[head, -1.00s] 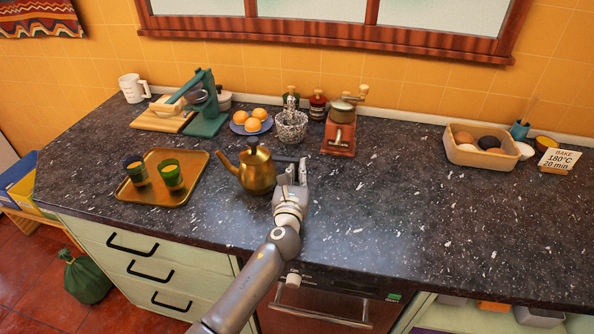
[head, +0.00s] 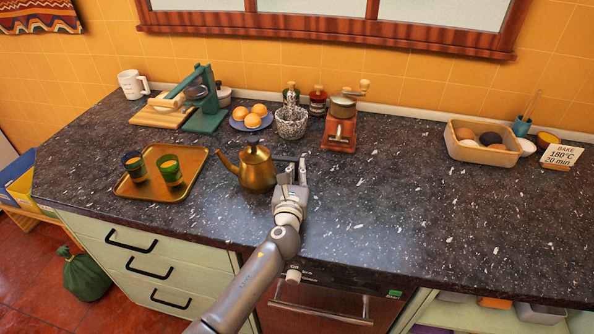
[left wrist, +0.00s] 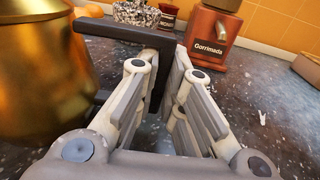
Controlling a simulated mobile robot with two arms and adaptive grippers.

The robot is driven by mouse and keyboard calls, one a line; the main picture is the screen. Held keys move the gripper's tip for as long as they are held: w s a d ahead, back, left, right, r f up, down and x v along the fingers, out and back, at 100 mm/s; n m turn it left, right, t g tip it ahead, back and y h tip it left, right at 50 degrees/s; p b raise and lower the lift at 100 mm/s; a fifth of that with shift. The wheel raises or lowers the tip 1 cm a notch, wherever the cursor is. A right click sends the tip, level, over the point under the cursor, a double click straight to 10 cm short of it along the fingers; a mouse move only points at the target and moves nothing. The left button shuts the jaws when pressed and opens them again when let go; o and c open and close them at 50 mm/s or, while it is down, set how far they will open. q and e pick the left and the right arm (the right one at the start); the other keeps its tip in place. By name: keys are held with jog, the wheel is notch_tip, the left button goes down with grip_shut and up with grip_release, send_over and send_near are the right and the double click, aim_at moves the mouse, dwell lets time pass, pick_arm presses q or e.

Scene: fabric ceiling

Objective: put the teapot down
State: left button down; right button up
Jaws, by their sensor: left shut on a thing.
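The brass teapot (head: 256,172) is upright on or just above the dark counter, to the right of the gold tray; I cannot tell whether its base touches. Its spout points left and its dark handle (head: 287,158) points right. My left gripper (head: 291,173) is at the handle, to the right of the pot body. In the left wrist view the black handle (left wrist: 125,32) runs down between the fingers of my left gripper (left wrist: 160,88), which is shut on it. The brass body (left wrist: 42,65) fills the left side there. My right gripper is not in view.
The gold tray (head: 195,183) holds two green cups (head: 171,171). Behind the teapot stand a plate of oranges (head: 251,119), a speckled pot (head: 292,124) and a red grinder (head: 340,125). The counter (head: 400,210) to the right is clear.

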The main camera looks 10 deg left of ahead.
pick_arm(q)
jog(key=shift+r, duration=0.15)
jog(key=c, duration=1.5)
grip_release()
jog(key=shift+s+f, duration=0.1)
jog(key=shift+f, duration=0.1)
jog(key=s, duration=1.2)
jog(key=shift+d+r, duration=0.15)
jog(key=shift+d, duration=0.2)
